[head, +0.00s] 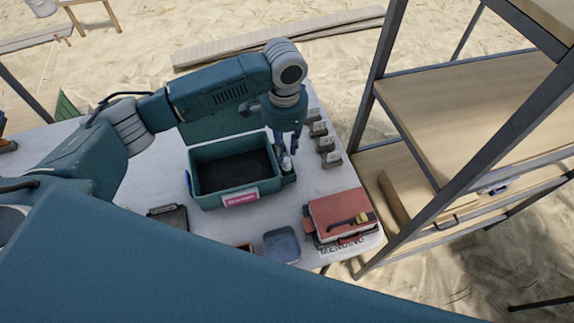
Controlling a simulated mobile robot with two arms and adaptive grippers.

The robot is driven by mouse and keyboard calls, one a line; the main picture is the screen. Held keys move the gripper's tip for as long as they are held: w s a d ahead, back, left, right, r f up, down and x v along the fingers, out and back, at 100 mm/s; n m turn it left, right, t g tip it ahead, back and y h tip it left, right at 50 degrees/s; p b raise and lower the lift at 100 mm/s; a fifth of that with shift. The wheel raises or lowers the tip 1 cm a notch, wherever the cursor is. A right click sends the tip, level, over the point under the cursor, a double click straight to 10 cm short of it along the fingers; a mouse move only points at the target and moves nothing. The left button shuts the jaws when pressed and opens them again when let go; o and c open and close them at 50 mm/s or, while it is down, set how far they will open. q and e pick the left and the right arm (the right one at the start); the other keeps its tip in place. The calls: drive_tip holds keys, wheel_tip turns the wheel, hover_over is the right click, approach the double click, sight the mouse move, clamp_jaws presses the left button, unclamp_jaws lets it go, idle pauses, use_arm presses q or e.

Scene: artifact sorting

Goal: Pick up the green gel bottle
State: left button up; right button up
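My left arm reaches across the table from the left, and its gripper (288,146) points down at the right end of the teal bin. A small bottle (287,165) with a pale top stands just below the fingertips, beside the bin's right wall. It looks like the green gel bottle, but its colour is hard to make out at this size. The fingers are at or just above its top; I cannot tell whether they touch it or how far apart they are. My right gripper is not in view.
The teal bin (212,200) has a dark inside and a pink label. Several small grey boxes (326,146) line the table's right edge. A red case (338,212), a blue-grey tray (281,245) and a dark box (169,218) lie nearer. A metal-framed shelf (470,115) stands at right.

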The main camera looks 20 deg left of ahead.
sight(286, 160)
use_arm(q)
drive_tip(key=shift+f, duration=0.35)
wheel_tip(286, 160, down, 4)
drive_tip(key=shift+w+d+f+p, duration=0.1)
drive_tip(key=shift+w+f+p, duration=0.1)
drive_tip(key=shift+p, duration=0.55)
drive_tip(key=shift+f, duration=0.4)
drive_tip(key=shift+c, duration=0.3)
clamp_jaws()
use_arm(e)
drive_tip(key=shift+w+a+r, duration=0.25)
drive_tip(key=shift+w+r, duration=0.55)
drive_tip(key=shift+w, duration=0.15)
